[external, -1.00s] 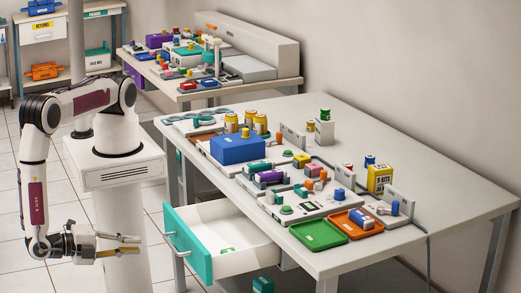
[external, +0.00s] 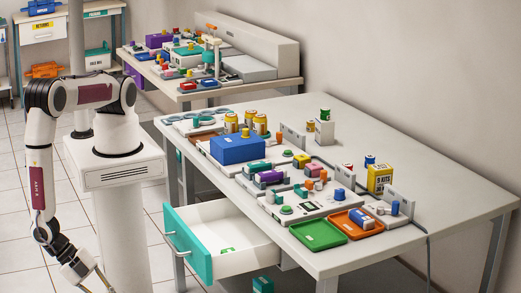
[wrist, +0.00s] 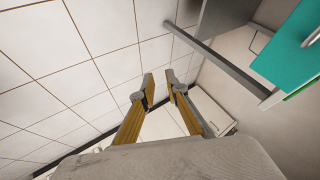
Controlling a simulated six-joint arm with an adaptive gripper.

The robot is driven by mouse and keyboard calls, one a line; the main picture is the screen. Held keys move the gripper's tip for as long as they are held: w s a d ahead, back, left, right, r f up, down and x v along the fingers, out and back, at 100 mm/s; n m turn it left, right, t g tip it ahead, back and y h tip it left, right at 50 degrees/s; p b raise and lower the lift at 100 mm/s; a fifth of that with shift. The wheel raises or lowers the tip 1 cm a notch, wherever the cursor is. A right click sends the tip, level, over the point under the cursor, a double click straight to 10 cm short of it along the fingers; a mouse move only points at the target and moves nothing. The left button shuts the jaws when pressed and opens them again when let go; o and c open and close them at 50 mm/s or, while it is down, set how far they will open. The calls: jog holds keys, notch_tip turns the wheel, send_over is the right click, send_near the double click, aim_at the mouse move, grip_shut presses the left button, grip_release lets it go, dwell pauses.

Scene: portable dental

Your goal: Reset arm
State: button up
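My gripper (wrist: 160,88) shows in the wrist view with its two yellow-sided fingers apart and nothing between them. It points down toward the tiled floor. In the external view my gripper (external: 100,287) is at the bottom edge, its fingertips partly cut off by the frame. It hangs in front of my white pedestal, to the left of the open drawer and clear of the table.
A teal-fronted drawer (external: 189,243) stands open under the white table (external: 440,205); its teal front (wrist: 292,50) shows at the wrist view's upper right. A blue box (external: 238,149), green tray (external: 318,235) and orange tray (external: 352,222) are on the table. Tiled floor (external: 25,215) is clear at left.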

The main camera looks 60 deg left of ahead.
jog(key=d+r+n+g, duration=0.2)
jog(key=d+r+g, duration=0.5)
jog(key=r, duration=0.5)
jog(key=w+a+r+n+g+y, duration=0.1)
jog(key=w+a+r, duration=0.3)
jog(key=w+r, duration=0.45)
jog(key=w+a+r+n+g+y, duration=0.1)
jog(key=w+a+r, duration=0.2)
jog(key=w+r, duration=0.55)
jog(key=w+a+r+n+t, duration=0.1)
jog(key=w+a+r+n, duration=0.1)
jog(key=w+a+r, duration=0.5)
jog(key=w+a+r+n+t, duration=0.1)
jog(key=w+a+r+n, duration=0.1)
jog(key=w+a, duration=1)
jog(key=w+a+r+n+t+y, duration=0.1)
jog(key=a+r+n+t, duration=0.2)
jog(key=a, duration=1)
jog(key=w+a+r+n+t+y, duration=0.2)
jog(key=a+r+n, duration=0.3)
jog(key=a, duration=0.8)
jog(key=shift+w+a+r+n+t, duration=0.2)
jog(key=shift+r+n+t, duration=0.25)
jog(key=shift+r, duration=0.5)
